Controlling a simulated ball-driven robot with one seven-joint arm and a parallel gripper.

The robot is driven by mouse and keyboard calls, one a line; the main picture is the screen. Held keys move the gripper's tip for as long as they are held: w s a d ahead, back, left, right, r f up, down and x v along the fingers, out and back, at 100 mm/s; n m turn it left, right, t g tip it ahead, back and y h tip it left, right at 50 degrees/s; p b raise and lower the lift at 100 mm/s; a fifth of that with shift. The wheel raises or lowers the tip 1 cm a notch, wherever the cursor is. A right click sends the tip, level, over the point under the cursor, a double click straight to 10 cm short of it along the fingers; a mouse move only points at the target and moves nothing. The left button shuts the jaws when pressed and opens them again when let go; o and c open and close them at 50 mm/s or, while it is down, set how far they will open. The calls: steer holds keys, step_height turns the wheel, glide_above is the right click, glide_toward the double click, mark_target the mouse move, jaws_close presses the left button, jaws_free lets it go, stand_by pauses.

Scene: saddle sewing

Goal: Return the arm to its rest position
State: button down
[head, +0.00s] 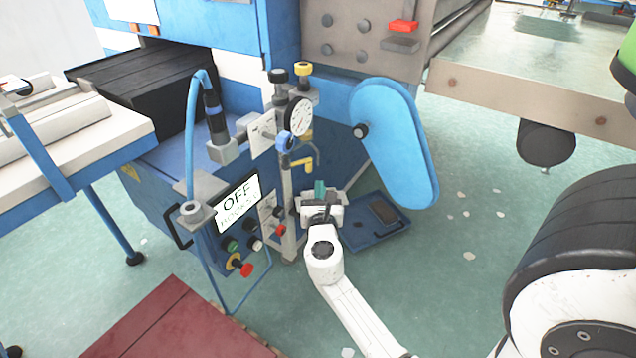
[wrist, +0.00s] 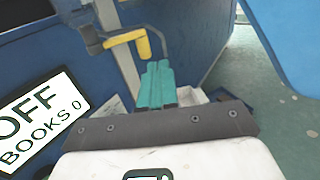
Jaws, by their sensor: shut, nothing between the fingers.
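My gripper (head: 320,188) is at the end of my white arm, near the middle of the head view. It is stretched out in front of the blue machine (head: 190,190), beside the control panel. In the wrist view my gripper's teal fingers (wrist: 157,85) are closed together with nothing held. A yellow lever (wrist: 125,39) on the machine lies just beyond the fingertips in the wrist view. It also shows in the head view (head: 303,163), above my gripper. I cannot tell the exact gap between them.
A display (head: 239,203) reads OFF and BOOKS 0, with knobs below it. A gauge (head: 299,117) stands above. A blue tray (head: 372,232) lies right of my gripper. A blue guard (head: 395,140) juts out at right. A dark red mat (head: 175,325) is on the floor, lower left.

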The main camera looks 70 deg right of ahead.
steer(key=s+v, duration=0.1)
steer(key=v, duration=0.6)
steer(key=shift+s+p, duration=0.35)
steer(key=shift+s, duration=0.05)
steer(key=shift+r, duration=0.15)
